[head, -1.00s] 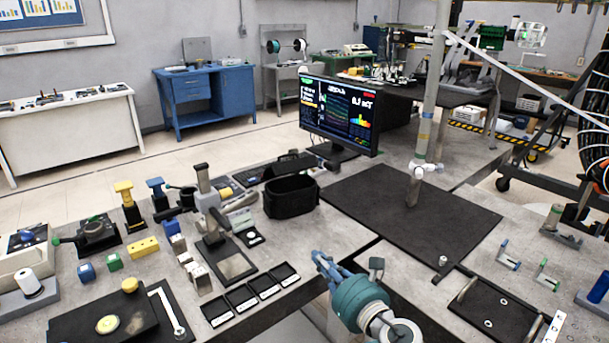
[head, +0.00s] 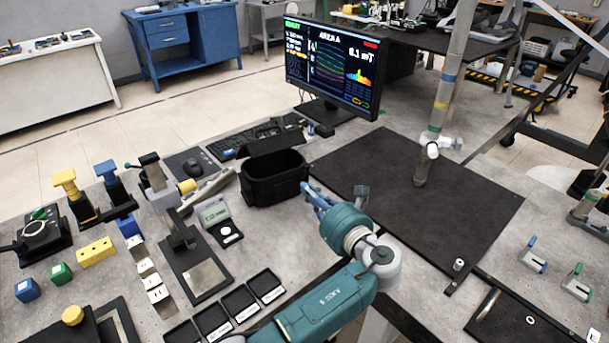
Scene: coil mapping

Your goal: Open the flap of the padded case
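The padded case (head: 272,186) is a black, soft-looking box standing on the grey bench in the middle of the head view. Its top looks open and dark inside. A black flap (head: 274,143) stands raised along its back edge. My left gripper (head: 309,190), with blue fingers on a teal wrist, is just right of the case's front right corner. Whether it touches the case, I cannot tell. Its fingers look close together, but their gap is not clear. My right gripper is not in view.
A monitor (head: 332,70) and keyboard (head: 252,137) stand behind the case. A small gauge box (head: 218,217) and a stand (head: 188,258) are to its left. Small black trays (head: 240,301) lie in front. A dark mat (head: 440,215) with a vertical pole (head: 440,110) lies to the right.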

